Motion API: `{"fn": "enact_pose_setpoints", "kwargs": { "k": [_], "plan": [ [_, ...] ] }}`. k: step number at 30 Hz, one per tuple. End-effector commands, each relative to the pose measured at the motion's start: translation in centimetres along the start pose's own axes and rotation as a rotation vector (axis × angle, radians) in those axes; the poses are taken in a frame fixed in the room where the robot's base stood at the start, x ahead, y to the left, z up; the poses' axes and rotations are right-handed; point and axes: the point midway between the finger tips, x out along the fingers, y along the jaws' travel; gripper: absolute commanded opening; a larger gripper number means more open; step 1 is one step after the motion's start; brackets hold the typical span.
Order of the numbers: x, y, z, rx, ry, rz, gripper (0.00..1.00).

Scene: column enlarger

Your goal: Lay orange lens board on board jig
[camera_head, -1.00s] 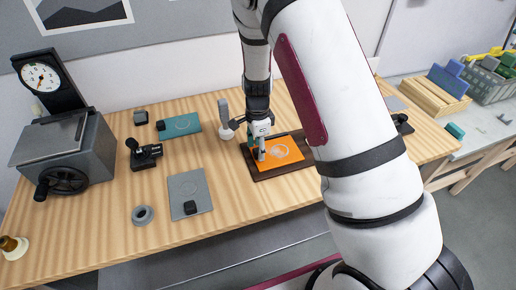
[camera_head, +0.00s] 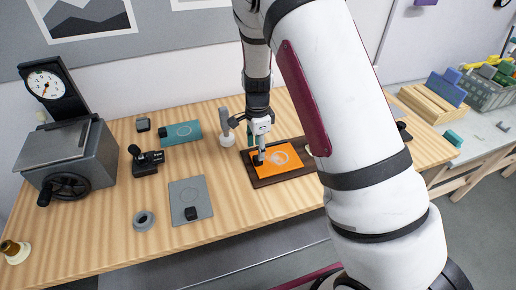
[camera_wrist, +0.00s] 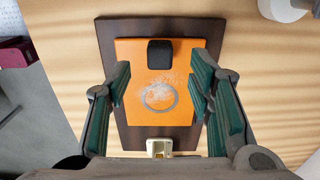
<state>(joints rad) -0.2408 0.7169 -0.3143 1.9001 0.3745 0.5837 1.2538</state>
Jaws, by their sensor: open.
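The orange lens board (camera_head: 284,157) lies flat on the dark brown board jig (camera_head: 262,180), inside the jig's edges. In the wrist view the orange board (camera_wrist: 134,100) shows a pale ring and a black block-shaped grip (camera_wrist: 160,54), and the jig (camera_wrist: 108,38) shows as a dark border around it. A brass-coloured fitting (camera_wrist: 159,147) sits at the jig's near edge. My gripper (camera_head: 258,158) is just above the board. In the wrist view its green-padded fingers (camera_wrist: 160,88) are open, one on each side of the board, with nothing between the pads at their tips.
A teal board (camera_head: 181,133) and a grey board (camera_head: 191,200) lie to the left, with a grey ring (camera_head: 144,221) and a black device (camera_head: 147,160) near them. A grey upright-handled object (camera_head: 226,128) stands close to my gripper. A crank box with a dial (camera_head: 68,158) fills the left end.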

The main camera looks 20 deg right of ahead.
Motion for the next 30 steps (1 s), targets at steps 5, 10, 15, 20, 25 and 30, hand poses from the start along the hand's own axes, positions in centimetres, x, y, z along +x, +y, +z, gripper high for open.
{"fn": "enact_pose_setpoints", "kwargs": {
  "k": [5, 10, 15, 20, 25, 30],
  "plan": [
    [-0.8, 0.0, 0.0, 0.000, 0.000, -0.002, 0.48],
    [-1.4, 0.0, 0.0, 0.000, 0.000, -0.001, 0.48],
    [-1.9, 0.0, 0.0, 0.000, 0.000, -0.001, 0.48],
    [-2.5, 0.0, 0.0, 0.000, 0.000, 0.000, 0.48],
    [-3.1, 0.0, 0.0, -0.001, 0.000, -0.001, 0.48],
    [-3.3, 0.0, 0.0, -0.001, 0.000, -0.001, 0.48]
  ]
}}
